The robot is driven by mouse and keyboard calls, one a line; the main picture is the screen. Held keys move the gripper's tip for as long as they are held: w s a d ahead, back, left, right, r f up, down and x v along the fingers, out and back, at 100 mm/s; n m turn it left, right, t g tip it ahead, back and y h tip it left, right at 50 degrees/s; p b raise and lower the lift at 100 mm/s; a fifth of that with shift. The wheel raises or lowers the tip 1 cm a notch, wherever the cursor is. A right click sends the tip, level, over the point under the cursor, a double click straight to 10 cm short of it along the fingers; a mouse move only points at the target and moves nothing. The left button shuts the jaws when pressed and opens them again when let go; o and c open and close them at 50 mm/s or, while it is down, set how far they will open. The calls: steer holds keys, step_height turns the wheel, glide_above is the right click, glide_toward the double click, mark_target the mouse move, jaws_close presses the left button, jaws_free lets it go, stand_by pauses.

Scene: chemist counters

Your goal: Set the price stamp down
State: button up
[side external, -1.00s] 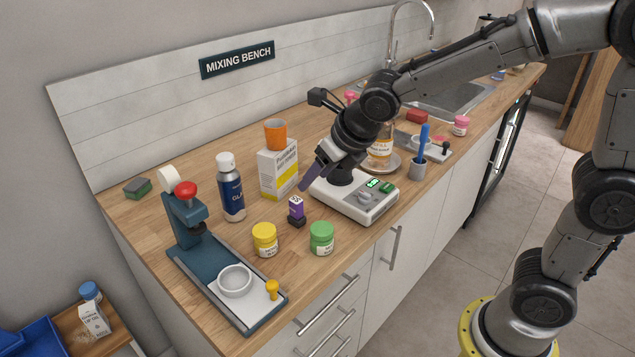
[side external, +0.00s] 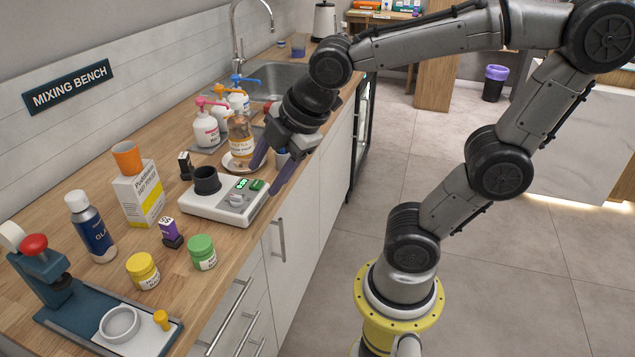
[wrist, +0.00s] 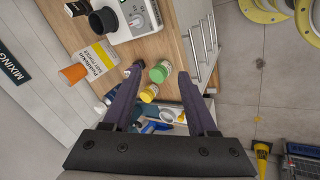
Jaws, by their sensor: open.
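The price stamp (side external: 170,233), purple with a black base and a pale label on top, stands upright on the wooden counter (side external: 208,273). It is between the yellow-label box (side external: 140,195) and the green-lidded jar (side external: 202,252), with the yellow-lidded jar (side external: 143,270) in front of it. My gripper (side external: 263,181) is open and empty, over the front right end of the scale (side external: 222,205), well apart from the stamp. In the wrist view its spread purple fingers (wrist: 160,71) have nothing between them; the left one seems to cover part of the stamp.
A dark blue bottle (side external: 92,228) and a blue press stand (side external: 45,268) are at the left. An orange cup (side external: 127,157) sits on the box. Pump bottles (side external: 207,125) and an amber jar (side external: 240,135) stand behind my gripper.

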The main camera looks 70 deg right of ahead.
steer(key=s+f+m, duration=0.1)
steer(key=s+m, duration=0.7)
steer(key=m, duration=0.5)
steer(key=shift+s+d, duration=0.2)
steer(key=shift+s, duration=0.1)
steer(key=shift+f, duration=0.1)
stand_by(0.3)
